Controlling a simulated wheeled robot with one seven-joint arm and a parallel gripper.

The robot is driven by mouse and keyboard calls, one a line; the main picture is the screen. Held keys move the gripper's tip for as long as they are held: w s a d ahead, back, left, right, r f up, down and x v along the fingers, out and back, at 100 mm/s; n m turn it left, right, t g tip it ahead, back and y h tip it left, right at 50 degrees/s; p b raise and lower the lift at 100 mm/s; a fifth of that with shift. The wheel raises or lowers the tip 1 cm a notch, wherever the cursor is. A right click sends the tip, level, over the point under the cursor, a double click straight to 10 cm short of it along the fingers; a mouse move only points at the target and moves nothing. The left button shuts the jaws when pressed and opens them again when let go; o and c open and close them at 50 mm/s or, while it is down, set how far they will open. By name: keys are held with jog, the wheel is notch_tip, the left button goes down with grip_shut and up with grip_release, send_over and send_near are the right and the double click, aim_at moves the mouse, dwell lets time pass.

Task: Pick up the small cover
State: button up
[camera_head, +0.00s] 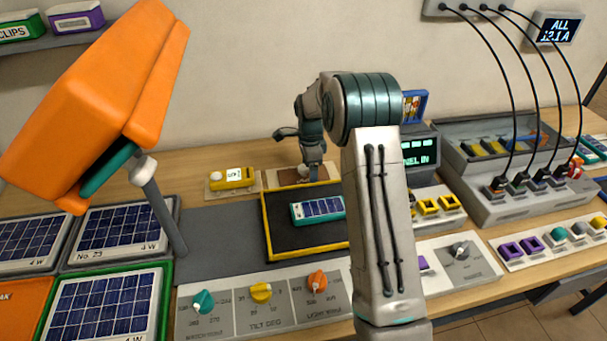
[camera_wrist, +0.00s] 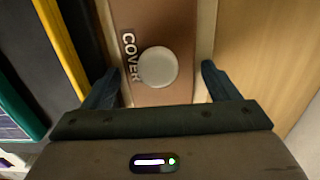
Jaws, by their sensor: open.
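A pale round piece (camera_wrist: 158,67) sits on a brown surface (camera_wrist: 150,20) marked "COVER" in the wrist view. I cannot tell whether it is a separate cover or a knob on the brown piece. My gripper (camera_wrist: 160,70) is open, with one dark finger on each side of the pale piece and clear gaps to both. In the head view my gripper (camera_head: 313,168) points down over the brown patch (camera_head: 288,178), behind the yellow-rimmed tray; it hides part of that patch and the pale piece.
A yellow-rimmed black tray (camera_head: 266,228) holding a small solar panel (camera_head: 322,208) lies close in front. A yellow meter (camera_head: 232,178) lies to the left. A display box (camera_head: 420,150) stands to the right. An orange lamp-like head (camera_head: 95,100) on a post rises at the left.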

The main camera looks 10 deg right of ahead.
jog(key=c, duration=0.8)
